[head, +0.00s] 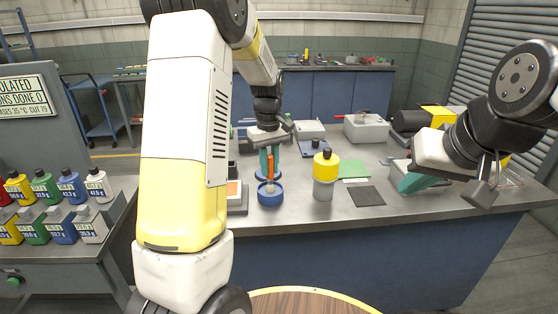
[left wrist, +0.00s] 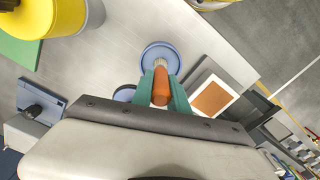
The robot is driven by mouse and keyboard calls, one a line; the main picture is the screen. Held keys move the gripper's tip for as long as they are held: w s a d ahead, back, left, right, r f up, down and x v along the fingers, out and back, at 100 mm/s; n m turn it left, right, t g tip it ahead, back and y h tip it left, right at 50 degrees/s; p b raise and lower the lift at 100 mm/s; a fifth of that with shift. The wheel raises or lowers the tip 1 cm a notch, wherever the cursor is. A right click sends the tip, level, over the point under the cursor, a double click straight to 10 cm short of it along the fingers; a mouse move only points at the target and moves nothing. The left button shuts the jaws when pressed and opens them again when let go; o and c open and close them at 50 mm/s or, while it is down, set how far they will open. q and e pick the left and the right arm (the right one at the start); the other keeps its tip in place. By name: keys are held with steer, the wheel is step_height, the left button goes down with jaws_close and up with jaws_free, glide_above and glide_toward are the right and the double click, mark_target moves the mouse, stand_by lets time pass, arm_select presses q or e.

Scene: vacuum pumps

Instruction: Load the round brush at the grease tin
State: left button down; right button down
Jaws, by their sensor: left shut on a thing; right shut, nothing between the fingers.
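My left gripper (head: 268,162) is shut on the orange handle of the round brush (head: 270,170), which it holds upright, bristle end down. In the left wrist view the brush handle (left wrist: 161,86) sits between the teal fingers, with pale bristles at its far end. Below the brush is a low round blue tin (head: 270,198), seen in the left wrist view (left wrist: 150,51) as a blue-rimmed dish. The bristles are over or in this tin; I cannot tell whether they touch the bottom. My right gripper (head: 416,184) is shut and empty, over the bench's right side.
A second blue round thing (left wrist: 124,93) stands close behind the tin. A yellow-topped grey bottle (head: 325,172) stands right of the tin. A tray with an orange pad (head: 234,189) is left of it. A dark mat (head: 366,196) and green mat (head: 354,169) lie farther right.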

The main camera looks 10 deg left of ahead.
mark_target(269, 154)
arm_select(q)
steer(key=shift+r, duration=3.45)
